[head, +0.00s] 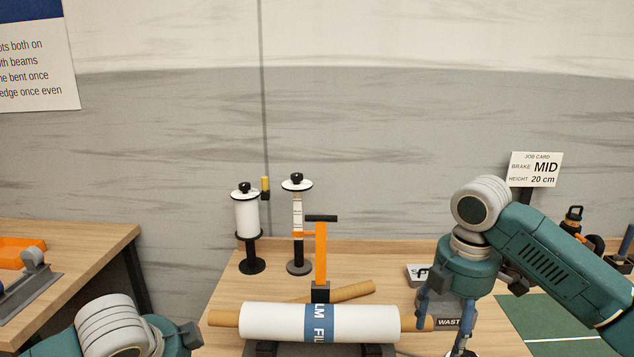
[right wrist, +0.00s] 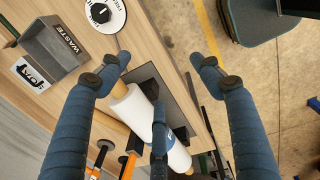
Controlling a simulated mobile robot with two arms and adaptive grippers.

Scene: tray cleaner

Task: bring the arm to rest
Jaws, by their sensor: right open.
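My right arm (head: 560,255) comes in from the right in the head view and bends down over the bench. Its gripper (head: 447,322) points down beside the right end of the film roll (head: 265,321). In the right wrist view the gripper (right wrist: 155,75) has its blue fingers spread wide with nothing held. The white roll (right wrist: 130,105) lies beyond the fingers, partly hidden by them; I cannot tell whether a finger touches its core. My left arm (head: 110,325) shows only at the bottom left; its gripper is out of view.
A WASTE bin (right wrist: 57,50) and round dial (right wrist: 102,12) are near the right gripper. Two upright spools (head: 247,215) (head: 298,225), an orange-handled tool (head: 321,255) and a job card (head: 535,169) stand behind. A green mat (head: 545,315) lies right. A side table (head: 95,240) stands left.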

